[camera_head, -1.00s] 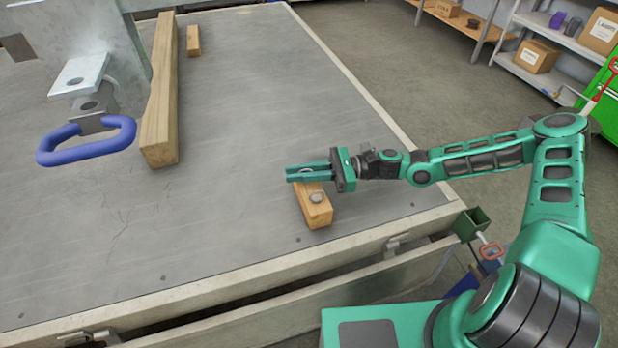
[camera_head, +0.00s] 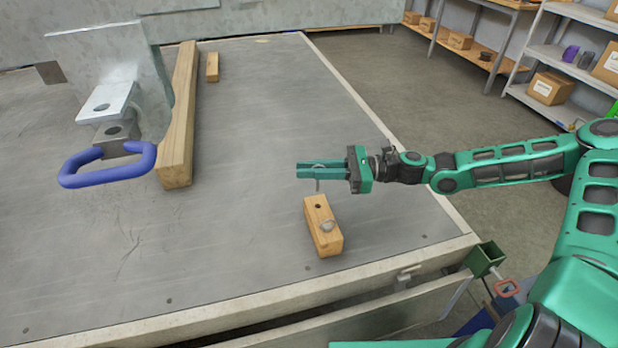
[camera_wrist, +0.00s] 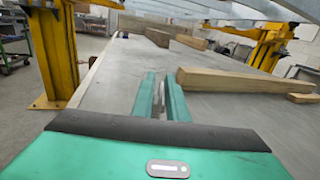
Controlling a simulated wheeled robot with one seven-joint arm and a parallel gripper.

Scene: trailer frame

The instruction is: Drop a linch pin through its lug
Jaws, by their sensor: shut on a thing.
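My gripper (camera_head: 305,170) is shut on the linch pin (camera_head: 318,184), a thin grey shank hanging below the fingers. It is above the far end of a small wooden block (camera_head: 324,240). A dark hole shows in the block's top, and a pale round piece lies on its near end. The pin's tip looks clear of the block. In the wrist view my gripper (camera_wrist: 163,98) has a grey piece between its fingers, mostly hidden. At the left, a steel lug plate (camera_head: 95,110) with a hole sits above a smaller holed tab (camera_head: 122,149) on a blue loop handle (camera_head: 105,178).
A long timber (camera_head: 178,150) stands between the lug and my gripper. A smaller wood piece (camera_head: 212,67) lies behind it. The grey deck (camera_head: 255,130) is clear between timber and block. The deck's near edge (camera_head: 240,300) has a raised rim.

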